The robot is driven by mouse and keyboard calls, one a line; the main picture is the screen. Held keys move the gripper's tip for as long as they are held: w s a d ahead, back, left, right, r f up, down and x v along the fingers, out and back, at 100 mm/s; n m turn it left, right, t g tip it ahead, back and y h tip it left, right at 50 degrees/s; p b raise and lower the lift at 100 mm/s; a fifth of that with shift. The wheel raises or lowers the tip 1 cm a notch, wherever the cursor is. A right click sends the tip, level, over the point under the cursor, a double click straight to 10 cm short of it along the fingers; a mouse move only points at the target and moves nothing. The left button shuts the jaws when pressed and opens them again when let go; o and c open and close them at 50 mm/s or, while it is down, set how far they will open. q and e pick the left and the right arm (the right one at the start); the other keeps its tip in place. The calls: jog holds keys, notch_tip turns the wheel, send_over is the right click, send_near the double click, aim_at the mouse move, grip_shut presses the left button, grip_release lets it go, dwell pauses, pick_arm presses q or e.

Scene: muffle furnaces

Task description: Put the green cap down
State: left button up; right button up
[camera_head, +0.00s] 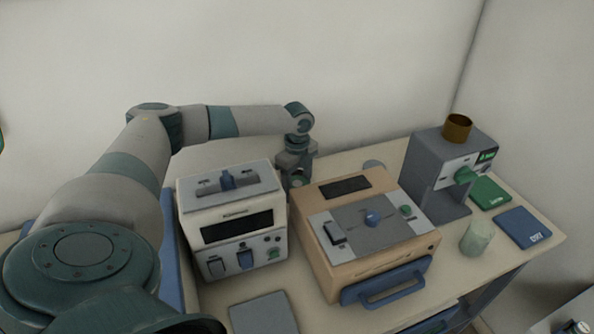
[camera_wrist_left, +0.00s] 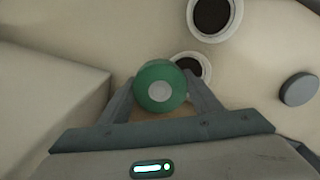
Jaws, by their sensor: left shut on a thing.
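The green cap (camera_wrist_left: 160,86) is a round disc with a pale centre, seen from above in the left wrist view. My left gripper (camera_wrist_left: 161,92) is shut on it, with one finger on each side. In the head view my left gripper (camera_head: 297,180) is low behind the gap between the white furnace and the tan furnace. The cap is mostly hidden there, and I cannot tell whether it touches the table. A round pale container with a dark inside (camera_wrist_left: 193,67) shows just beyond the cap. My right gripper is not in view.
A second dark-mouthed container (camera_wrist_left: 213,16) and a grey disc (camera_wrist_left: 298,89) lie near the cap. The white furnace (camera_head: 232,221) and the tan furnace (camera_head: 330,258) flank my gripper. A grey machine (camera_head: 425,172) stands to the right, with a pale cup (camera_head: 477,239) in front.

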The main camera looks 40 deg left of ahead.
pick_arm(q)
notch_tip(320, 180, down, 3)
jog(key=shift+f+p, duration=0.15)
jog(key=shift+p, duration=0.35)
jog(key=shift+f, duration=0.25)
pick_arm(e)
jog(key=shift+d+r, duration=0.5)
pick_arm(q)
jog(key=o, duration=1)
jog(key=shift+f, duration=0.1)
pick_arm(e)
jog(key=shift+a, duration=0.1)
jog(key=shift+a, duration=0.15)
pick_arm(q)
jog(key=shift+r, duration=0.2)
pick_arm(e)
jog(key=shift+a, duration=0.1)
